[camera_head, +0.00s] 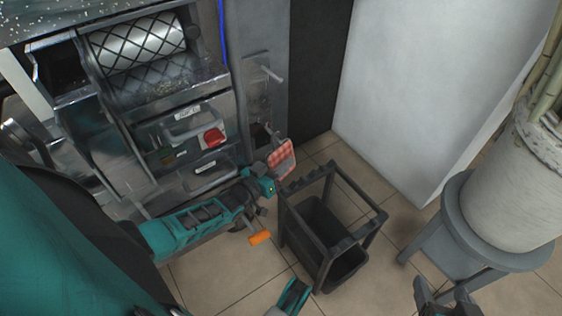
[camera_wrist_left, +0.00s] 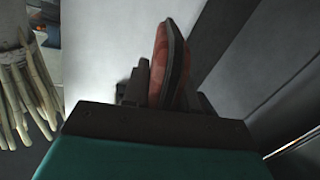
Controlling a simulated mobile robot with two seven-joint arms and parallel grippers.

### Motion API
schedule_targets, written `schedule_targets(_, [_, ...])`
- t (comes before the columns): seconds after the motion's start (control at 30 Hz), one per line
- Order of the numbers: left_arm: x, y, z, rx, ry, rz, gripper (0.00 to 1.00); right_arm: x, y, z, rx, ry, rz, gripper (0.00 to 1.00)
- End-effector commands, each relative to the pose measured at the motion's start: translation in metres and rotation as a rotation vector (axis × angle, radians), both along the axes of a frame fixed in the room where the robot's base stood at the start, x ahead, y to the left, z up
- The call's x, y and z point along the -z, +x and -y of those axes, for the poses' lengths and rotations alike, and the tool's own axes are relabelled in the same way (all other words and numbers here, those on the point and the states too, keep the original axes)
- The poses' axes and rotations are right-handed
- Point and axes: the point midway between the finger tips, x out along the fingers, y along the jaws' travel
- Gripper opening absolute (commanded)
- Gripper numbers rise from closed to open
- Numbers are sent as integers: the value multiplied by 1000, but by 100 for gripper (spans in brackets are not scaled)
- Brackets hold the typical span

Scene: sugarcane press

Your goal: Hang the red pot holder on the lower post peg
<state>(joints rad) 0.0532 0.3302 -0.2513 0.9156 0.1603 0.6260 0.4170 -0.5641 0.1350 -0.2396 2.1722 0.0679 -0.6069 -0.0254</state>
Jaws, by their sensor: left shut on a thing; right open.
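The red checked pot holder (camera_head: 283,155) is held up beside the metal post (camera_head: 257,98) of the press. My left gripper (camera_head: 274,168) is shut on its lower part. In the left wrist view the pot holder (camera_wrist_left: 164,62) stands edge-on between the dark fingers (camera_wrist_left: 168,98). A thin peg (camera_head: 271,74) sticks out high on the post. Lower on the post, something peg-like (camera_head: 273,131) shows just above the pot holder; whether they touch I cannot tell. My right gripper (camera_head: 444,297) is open and empty at the bottom right.
A dark frame with a black bin (camera_head: 328,238) stands on the tiled floor right of my left gripper. The press (camera_head: 150,100) fills the upper left, with a red button (camera_head: 213,137). A white container of canes (camera_head: 510,180) stands on a grey stool (camera_head: 455,225) at right.

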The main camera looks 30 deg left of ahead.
Motion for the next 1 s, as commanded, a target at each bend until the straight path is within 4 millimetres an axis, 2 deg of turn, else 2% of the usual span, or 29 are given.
schedule_targets(0.07, [0,0,0,0,0,1,0,0,-1,0,0,1,-1,70])
schedule_targets(0.1, [0,0,0,0,0,1,29,1,-1,0,0,0,-2,70])
schedule_targets(0.4, [0,0,0,0,0,0,57,2,-3,1,1,-1,-7,70])
schedule_targets(0.73, [-1,-6,-1,0,0,-1,57,-1,-3,1,3,-1,-7,70])
schedule_targets(0.87, [-3,-26,-3,1,0,-3,57,-8,-2,2,5,-2,-3,70])
schedule_targets(1.0, [-5,-57,-8,-1,2,-5,57,-17,0,4,12,-4,9,70])
